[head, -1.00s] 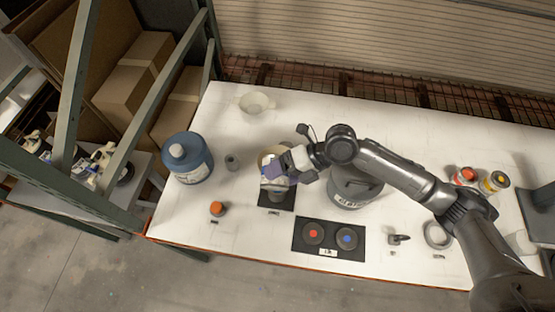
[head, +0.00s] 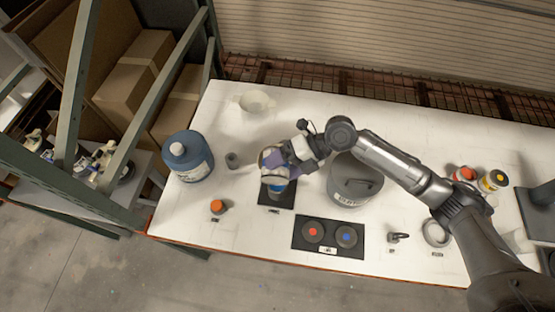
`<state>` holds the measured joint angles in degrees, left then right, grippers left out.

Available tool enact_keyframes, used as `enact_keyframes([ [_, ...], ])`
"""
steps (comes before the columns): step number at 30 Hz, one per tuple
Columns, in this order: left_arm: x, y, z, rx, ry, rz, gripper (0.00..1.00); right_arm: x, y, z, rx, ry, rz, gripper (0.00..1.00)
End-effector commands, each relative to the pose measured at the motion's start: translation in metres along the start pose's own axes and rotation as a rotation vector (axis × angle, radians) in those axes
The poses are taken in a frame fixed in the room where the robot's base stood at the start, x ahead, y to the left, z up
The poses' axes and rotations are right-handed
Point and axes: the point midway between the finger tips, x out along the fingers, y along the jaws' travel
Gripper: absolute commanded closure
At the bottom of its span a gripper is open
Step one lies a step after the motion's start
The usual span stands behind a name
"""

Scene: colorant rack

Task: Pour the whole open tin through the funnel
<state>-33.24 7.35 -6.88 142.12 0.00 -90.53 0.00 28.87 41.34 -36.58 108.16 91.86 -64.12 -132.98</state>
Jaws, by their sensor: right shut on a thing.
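My right gripper (head: 275,168) is above the small black mat left of the table's middle. It is shut on what looks like the open tin (head: 277,187), of which a pale rim and a blue patch show below the fingers. The rest of the tin is hidden by the gripper, and I cannot tell how far it is tilted or whether anything flows. A pale cream bowl-shaped thing (head: 257,102), possibly the funnel, stands at the back left, apart from the gripper. My left gripper is not in view.
A grey lidded pot (head: 352,188) stands right of the gripper, under my right arm. A black pad (head: 328,248) with red and blue discs lies in front. The back middle of the table is clear.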

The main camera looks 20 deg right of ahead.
Motion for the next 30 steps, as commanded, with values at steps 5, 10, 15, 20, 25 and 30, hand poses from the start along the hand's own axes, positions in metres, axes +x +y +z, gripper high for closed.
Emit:
enact_keyframes([
  [5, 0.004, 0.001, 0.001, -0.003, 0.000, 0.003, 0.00, -0.001, 0.001, 0.001, 0.018, 0.015, 0.008, 0.55],
  [10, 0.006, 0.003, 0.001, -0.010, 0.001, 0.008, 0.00, -0.001, 0.001, 0.001, 0.036, 0.027, 0.015, 0.55],
  [15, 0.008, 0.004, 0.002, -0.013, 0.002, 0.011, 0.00, -0.002, 0.002, 0.002, 0.055, 0.039, 0.022, 0.55],
  [20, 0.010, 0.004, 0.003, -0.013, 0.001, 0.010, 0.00, -0.003, 0.003, 0.003, 0.071, 0.052, 0.029, 0.55],
  [25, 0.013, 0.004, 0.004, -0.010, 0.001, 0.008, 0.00, -0.004, 0.004, 0.004, 0.088, 0.063, 0.036, 0.55],
  [30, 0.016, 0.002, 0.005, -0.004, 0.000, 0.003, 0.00, -0.005, 0.005, 0.005, 0.107, 0.076, 0.043, 0.55],
])
